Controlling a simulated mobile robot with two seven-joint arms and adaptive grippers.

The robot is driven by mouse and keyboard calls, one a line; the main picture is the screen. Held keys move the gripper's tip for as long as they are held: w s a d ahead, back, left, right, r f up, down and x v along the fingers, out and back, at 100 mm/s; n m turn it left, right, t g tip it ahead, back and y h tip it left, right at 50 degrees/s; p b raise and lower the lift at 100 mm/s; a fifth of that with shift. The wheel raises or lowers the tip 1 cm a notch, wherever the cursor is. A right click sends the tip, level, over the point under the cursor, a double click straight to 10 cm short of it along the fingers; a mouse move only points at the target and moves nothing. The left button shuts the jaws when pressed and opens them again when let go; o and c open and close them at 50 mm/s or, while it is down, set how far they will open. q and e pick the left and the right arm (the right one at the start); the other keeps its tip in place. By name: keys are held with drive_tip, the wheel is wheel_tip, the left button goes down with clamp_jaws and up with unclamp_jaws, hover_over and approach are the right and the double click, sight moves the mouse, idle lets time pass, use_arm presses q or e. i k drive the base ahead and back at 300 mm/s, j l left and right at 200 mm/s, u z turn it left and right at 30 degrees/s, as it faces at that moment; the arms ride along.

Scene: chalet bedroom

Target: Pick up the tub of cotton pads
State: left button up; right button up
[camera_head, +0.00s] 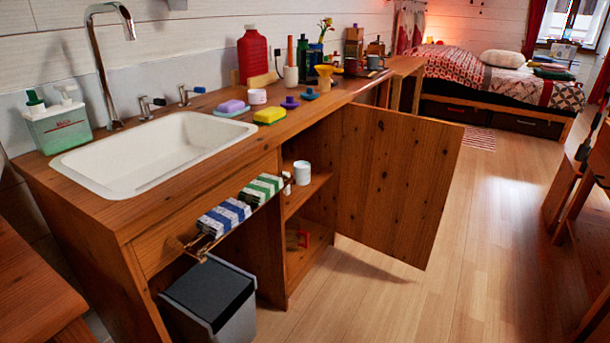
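Two small pale containers could be the tub of cotton pads, and I cannot tell which from here. One is a white round tub (302,172) on the upper shelf inside the open cabinet under the counter. The other is a low white and pinkish round tub (257,97) on the counter behind the yellow sponge. Any label on either is too small to read. Neither of my grippers is in view.
The cabinet door (400,185) stands open into the room. A white sink (150,155), a yellow sponge (269,116) and a red jug (252,54) are on the counter (330,101). Towels (224,217) hang in front, above a grey bin (212,295). Floor (400,300) at right is clear.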

sight(302, 173)
drive_tip(key=i+l+z, duration=0.1)
drive_tip(key=i+l, duration=0.7)
drive_tip(key=i, duration=0.1)
